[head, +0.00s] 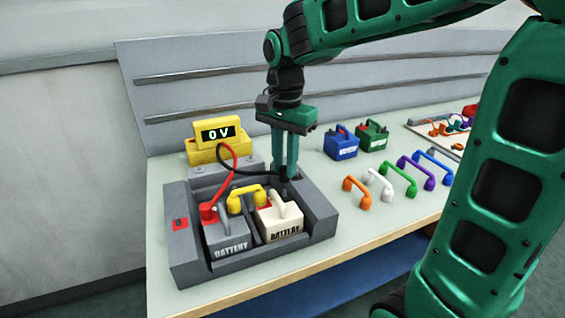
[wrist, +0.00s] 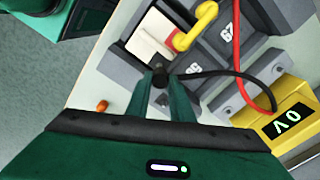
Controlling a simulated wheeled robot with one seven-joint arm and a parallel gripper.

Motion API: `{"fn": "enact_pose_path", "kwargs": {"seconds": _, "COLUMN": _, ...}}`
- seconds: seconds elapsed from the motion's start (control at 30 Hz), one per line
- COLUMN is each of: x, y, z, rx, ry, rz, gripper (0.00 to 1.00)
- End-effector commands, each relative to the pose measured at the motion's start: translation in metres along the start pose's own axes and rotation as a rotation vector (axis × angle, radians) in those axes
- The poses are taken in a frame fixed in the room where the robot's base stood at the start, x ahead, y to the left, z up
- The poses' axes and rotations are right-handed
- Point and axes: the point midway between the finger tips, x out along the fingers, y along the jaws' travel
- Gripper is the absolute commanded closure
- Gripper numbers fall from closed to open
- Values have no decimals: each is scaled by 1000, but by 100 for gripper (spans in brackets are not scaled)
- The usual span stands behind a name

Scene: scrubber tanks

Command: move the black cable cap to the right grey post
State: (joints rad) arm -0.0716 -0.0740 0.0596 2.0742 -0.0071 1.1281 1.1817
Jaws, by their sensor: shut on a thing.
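My gripper (head: 289,176) points down over the back right of the cream battery (head: 281,228), its fingers shut on the black cable cap (head: 284,188). In the wrist view the cap (wrist: 160,81) sits between the fingertips, and the black cable (wrist: 222,73) runs from it towards the yellow meter (wrist: 283,122). The meter (head: 218,137) reads 0 V in the head view. I cannot make out the right grey post: the fingers and cap cover that area. I cannot tell whether the cap touches a post.
A grey battery (head: 227,236) stands left of the cream one in the grey tray (head: 183,262). A red cap (head: 208,211) and cable are on its left. A yellow jumper (head: 246,193) bridges the batteries. Blue (head: 341,145) and green (head: 372,136) batteries and several coloured jumpers stand right.

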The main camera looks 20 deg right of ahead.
Motion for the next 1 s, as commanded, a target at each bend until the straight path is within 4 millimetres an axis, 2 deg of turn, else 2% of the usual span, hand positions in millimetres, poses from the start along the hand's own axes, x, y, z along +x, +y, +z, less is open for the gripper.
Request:
{"fn": "enact_pose_path", "kwargs": {"seconds": 0.17, "x": 0, "y": -4, "z": -2, "rx": 1, "ry": -1, "rz": 1, "gripper": 99}}
{"fn": "enact_pose_path", "kwargs": {"seconds": 1.0, "x": 0, "y": -106, "z": -55, "rx": 2, "ry": -1, "rz": 1, "gripper": 99}}
